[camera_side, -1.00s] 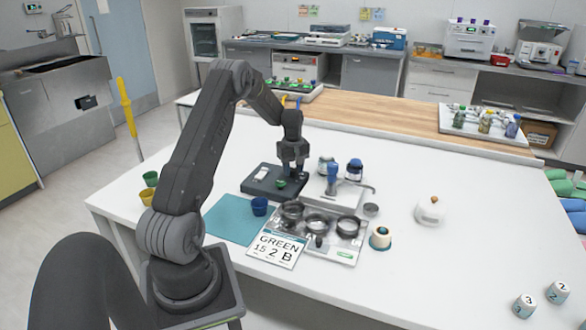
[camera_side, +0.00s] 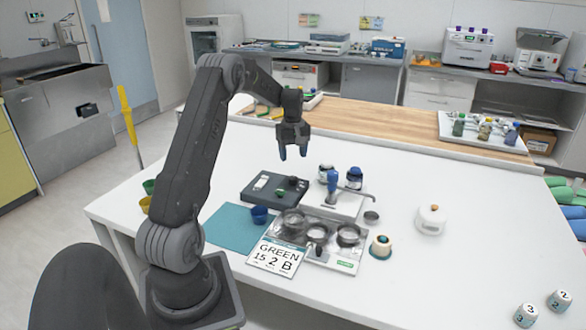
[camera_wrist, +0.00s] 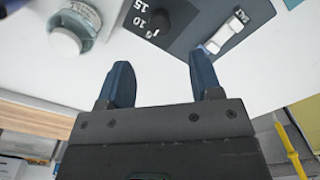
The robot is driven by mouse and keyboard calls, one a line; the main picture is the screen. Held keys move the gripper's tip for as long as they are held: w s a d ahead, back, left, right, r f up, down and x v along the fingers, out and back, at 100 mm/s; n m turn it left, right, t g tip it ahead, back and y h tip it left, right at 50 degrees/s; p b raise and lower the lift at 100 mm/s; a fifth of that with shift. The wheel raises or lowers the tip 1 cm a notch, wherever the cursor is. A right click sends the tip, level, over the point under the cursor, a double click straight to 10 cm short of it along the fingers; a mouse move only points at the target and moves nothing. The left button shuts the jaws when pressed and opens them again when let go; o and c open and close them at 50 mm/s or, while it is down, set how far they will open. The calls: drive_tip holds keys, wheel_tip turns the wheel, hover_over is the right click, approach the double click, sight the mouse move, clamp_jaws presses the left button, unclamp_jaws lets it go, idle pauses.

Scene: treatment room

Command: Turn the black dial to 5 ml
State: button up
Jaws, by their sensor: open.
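The black dial (camera_side: 293,180) stands on the far right part of a dark flat box (camera_side: 260,197) on the white table. In the wrist view the dial (camera_wrist: 159,19) has white numbers beside it, 15, 10 and what looks like a partly visible 5. I cannot tell which number it points at. My gripper (camera_side: 293,152) is open and empty, pointing down above the box, clear of the dial. In the wrist view its two fingers (camera_wrist: 160,65) are spread apart, with the dial beyond them near the top edge.
The box also carries a white piece (camera_side: 261,182) and a small green knob (camera_side: 280,192). Right of it stand a blue-handled device (camera_side: 332,182) and a dark-blue-topped jar (camera_side: 354,178). Several metal rings sit on a tray in front.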

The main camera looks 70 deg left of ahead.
wheel_tip(320, 180, up, 5)
idle(0.4)
drive_tip(key=d+r+m+t+y, duration=0.1)
drive_tip(key=d+r+m, duration=0.4)
drive_tip(key=d, duration=0.6)
drive_tip(key=d+r+m+t, duration=0.1)
drive_tip(key=d+r+m, duration=0.35)
drive_tip(key=d, duration=0.75)
drive_tip(key=s+d+m+t+h, duration=0.1)
drive_tip(key=s+d+m+t, duration=0.2)
drive_tip(key=s+d+m, duration=0.5)
drive_tip(key=s+d, duration=0.8)
drive_tip(key=d, duration=0.2)
drive_tip(key=shift+s+t, duration=0.3)
drive_tip(key=shift+s, duration=0.1)
